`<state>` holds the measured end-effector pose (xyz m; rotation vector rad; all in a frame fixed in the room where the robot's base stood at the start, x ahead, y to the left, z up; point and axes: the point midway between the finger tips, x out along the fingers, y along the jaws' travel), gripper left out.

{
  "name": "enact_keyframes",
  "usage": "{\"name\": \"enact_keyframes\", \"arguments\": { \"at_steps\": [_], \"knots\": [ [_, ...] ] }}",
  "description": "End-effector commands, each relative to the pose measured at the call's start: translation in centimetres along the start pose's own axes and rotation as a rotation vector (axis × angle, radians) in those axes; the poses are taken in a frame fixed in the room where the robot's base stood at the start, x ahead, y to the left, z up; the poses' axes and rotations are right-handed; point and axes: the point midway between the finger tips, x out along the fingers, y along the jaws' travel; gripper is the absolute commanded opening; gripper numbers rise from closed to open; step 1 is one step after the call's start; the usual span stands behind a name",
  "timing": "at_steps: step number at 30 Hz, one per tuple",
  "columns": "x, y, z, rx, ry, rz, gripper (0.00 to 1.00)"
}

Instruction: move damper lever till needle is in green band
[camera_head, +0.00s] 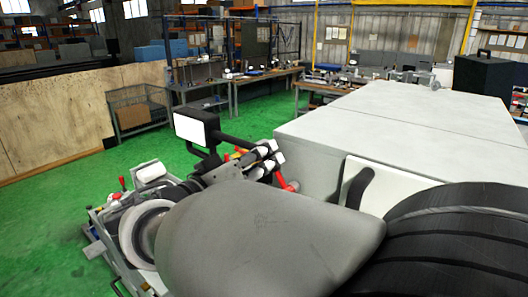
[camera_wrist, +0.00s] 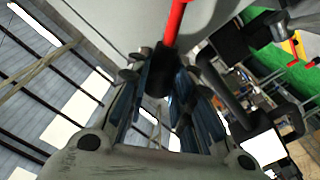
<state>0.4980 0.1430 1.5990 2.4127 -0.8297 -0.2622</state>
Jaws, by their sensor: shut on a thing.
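The damper lever is a red rod (camera_wrist: 175,22) with a black grip (camera_wrist: 160,78) at its end. In the wrist view, my gripper (camera_wrist: 160,88) is closed around the black grip, one finger on each side. In the head view, my gripper (camera_head: 268,158) is beside the grey machine housing, with a short red piece of the lever (camera_head: 288,182) below it. Much of the lever is hidden in the head view. I cannot make out a gauge face, needle or green band in either view.
A black box with a blank white face (camera_head: 191,131) stands beside my gripper. The large grey machine housing (camera_head: 400,115) fills the right, with a black curved handle (camera_head: 358,187) on a pale panel. Green floor (camera_head: 70,190) is open at left, near a wire bin (camera_head: 137,107).

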Motion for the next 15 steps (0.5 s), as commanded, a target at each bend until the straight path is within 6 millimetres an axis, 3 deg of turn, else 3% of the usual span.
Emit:
{"name": "enact_keyframes", "arguments": {
  "at_steps": [15],
  "knots": [
    [0.01, 0.31, 0.42, 0.08, 0.002, 0.001, 0.0]
  ]
}}
